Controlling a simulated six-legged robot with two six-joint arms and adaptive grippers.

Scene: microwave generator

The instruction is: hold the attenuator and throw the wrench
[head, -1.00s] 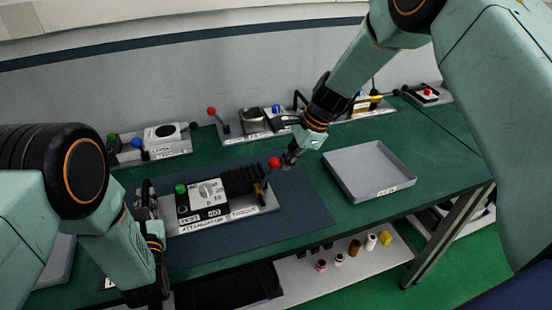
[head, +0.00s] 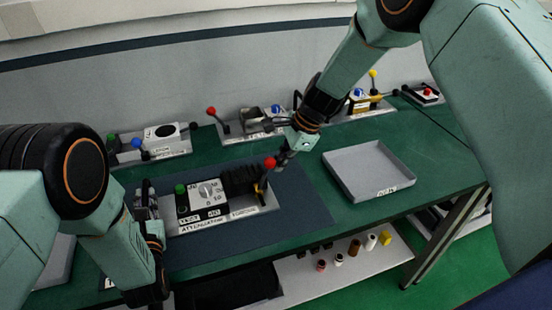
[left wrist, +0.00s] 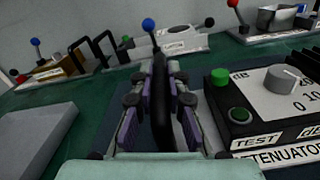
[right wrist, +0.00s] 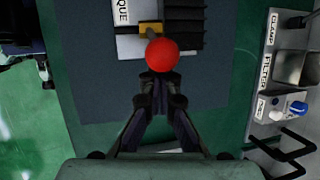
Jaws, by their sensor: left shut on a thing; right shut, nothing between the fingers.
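The attenuator (head: 203,230) is a light unit on the blue mat, with a green button, a white knob and black ribs. It also shows in the left wrist view (left wrist: 262,150). My left gripper (head: 148,200) is at its left end, shut on a black upright handle (left wrist: 160,110). The wrench is a short lever at the unit's TORQUE end, with a red ball (head: 270,163) on top. In the right wrist view, the red ball (right wrist: 162,55) sits at the tips of my right gripper (right wrist: 158,82). The right gripper is shut and empty; contact with the ball is unclear.
A grey tray (head: 350,190) stands on the green bench to the right. Several units with levers line the back, including one with a red-ball lever (head: 211,111). Small parts (head: 354,248) lie on a lower shelf. Bare bench lies right of the grey tray.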

